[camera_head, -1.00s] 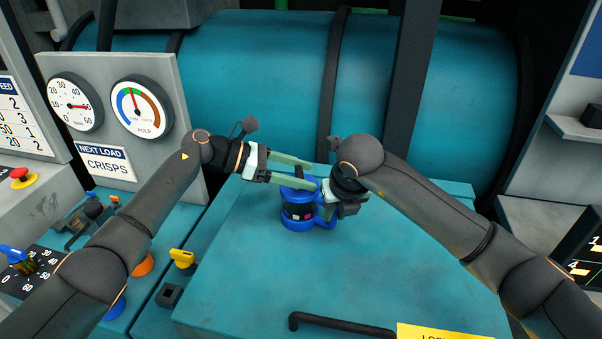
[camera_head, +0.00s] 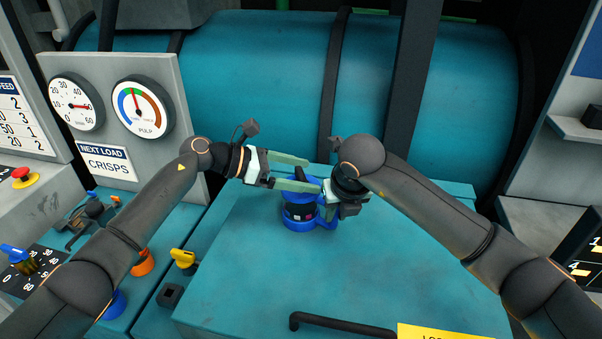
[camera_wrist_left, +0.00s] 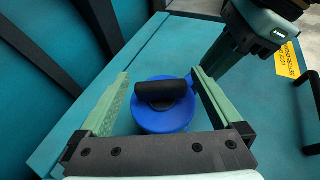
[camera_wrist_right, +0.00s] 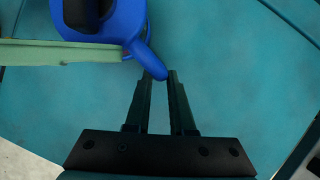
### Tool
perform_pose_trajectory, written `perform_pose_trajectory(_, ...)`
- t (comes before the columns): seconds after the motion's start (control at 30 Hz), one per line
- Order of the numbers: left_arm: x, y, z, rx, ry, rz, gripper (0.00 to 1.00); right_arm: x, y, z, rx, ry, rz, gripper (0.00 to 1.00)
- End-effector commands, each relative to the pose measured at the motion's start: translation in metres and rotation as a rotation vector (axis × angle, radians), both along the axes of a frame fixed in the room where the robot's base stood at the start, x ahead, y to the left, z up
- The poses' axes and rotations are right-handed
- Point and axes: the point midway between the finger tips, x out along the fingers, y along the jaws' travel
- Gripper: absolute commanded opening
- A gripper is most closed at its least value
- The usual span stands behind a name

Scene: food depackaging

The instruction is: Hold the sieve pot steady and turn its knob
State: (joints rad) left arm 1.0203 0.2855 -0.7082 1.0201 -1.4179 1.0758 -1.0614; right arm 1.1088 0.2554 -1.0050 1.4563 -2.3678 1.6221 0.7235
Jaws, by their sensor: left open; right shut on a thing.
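The sieve pot (camera_head: 297,220) is blue with a dark band and stands upright on the teal cabinet top. Its black bar-shaped knob (camera_wrist_left: 163,95) sits on the blue lid, lying crosswise in the left wrist view. My left gripper (camera_head: 311,175) is open, with one green finger on each side of the knob and a gap to it; its fingers show in the left wrist view (camera_wrist_left: 160,80). My right gripper (camera_wrist_right: 160,78) is shut on the pot's blue handle (camera_wrist_right: 150,62) at the pot's right side. In the head view the right fingers are mostly hidden.
The teal cabinet top (camera_head: 250,280) is clear around the pot. A black bar handle (camera_head: 340,325) is at its front, beside a yellow label (camera_head: 440,332). A gauge panel (camera_head: 160,160) stands behind my left arm, and a large teal drum (camera_head: 260,80) fills the back.

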Motion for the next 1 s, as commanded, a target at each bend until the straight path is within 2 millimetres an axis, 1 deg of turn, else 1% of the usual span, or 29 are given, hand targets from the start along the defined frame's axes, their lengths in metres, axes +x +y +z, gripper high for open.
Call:
perform_pose_trajectory(0.17, -0.001, 0.000, 0.001, -0.001, 0.000, -0.002, 1.00, 0.000, 0.000, 0.000, -0.001, 0.001, 0.000, 0.00)
perform_pose_trajectory(0.27, -0.002, 0.007, 0.003, 0.000, -0.001, -0.001, 1.00, 0.000, 0.000, 0.000, -0.001, 0.001, 0.000, 0.00)
perform_pose_trajectory(0.37, -0.005, 0.021, 0.009, 0.001, -0.002, 0.000, 1.00, 0.000, 0.000, 0.000, 0.000, 0.001, 0.000, 0.00)
perform_pose_trajectory(0.5, -0.012, 0.049, 0.021, 0.002, -0.002, 0.002, 1.00, 0.000, 0.000, 0.000, 0.000, 0.001, 0.000, 0.00)
perform_pose_trajectory(0.7, -0.022, 0.084, 0.036, 0.001, -0.001, 0.001, 1.00, 0.000, 0.001, 0.000, 0.001, 0.000, 0.001, 0.00)
perform_pose_trajectory(0.8, -0.025, 0.096, 0.041, 0.001, 0.000, 0.002, 1.00, 0.000, 0.001, 0.000, 0.001, 0.000, 0.001, 0.00)
perform_pose_trajectory(1.0, -0.029, 0.107, 0.046, 0.000, 0.000, -0.001, 1.00, 0.000, 0.001, 0.000, 0.001, 0.000, 0.003, 0.00)
